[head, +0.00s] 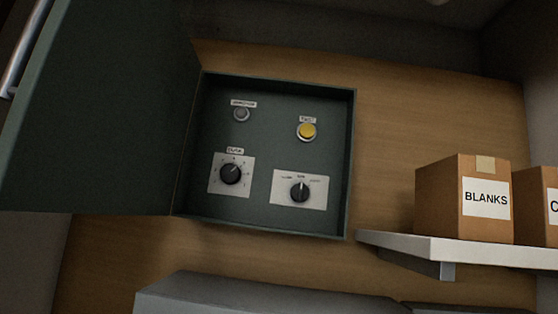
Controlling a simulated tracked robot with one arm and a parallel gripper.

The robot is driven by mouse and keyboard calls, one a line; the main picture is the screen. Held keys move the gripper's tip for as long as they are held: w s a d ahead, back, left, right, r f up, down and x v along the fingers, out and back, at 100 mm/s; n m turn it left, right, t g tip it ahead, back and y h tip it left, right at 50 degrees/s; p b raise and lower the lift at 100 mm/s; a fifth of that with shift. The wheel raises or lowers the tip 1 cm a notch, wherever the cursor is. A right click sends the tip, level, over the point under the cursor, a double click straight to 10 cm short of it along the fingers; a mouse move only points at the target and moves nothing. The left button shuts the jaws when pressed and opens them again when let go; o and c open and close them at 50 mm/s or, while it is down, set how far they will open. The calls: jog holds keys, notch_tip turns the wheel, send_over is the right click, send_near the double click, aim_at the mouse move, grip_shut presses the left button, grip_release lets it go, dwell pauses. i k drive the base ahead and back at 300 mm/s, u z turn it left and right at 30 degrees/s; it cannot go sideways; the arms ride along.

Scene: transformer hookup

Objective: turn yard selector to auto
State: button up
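An open dark green control box (350,150) is on the wooden wall, seen tilted. Inside at the lower right is a black selector knob (299,191) on a white plate with several small marks. Its pointer stands about straight up, at the middle mark; the words are too small to read surely. I cannot confirm from the lettering that it is the yard selector. At the lower left is a black dial (230,174) on a white plate with ticks around it, its pointer toward the upper right. My gripper is not in view.
A yellow button (307,131) and a grey button (241,114) sit above the knobs. The box door (100,110) hangs open to the left. A shelf (470,251) at the right holds a BLANKS carton (463,200) and another carton (537,205). Grey flat-topped shapes (265,298) cross the bottom.

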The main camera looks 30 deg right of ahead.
aim_at(299, 193)
jog(key=z, duration=2)
jog(key=k, duration=0.75)
jog(key=u, duration=1.4)
jog(key=i, duration=1)
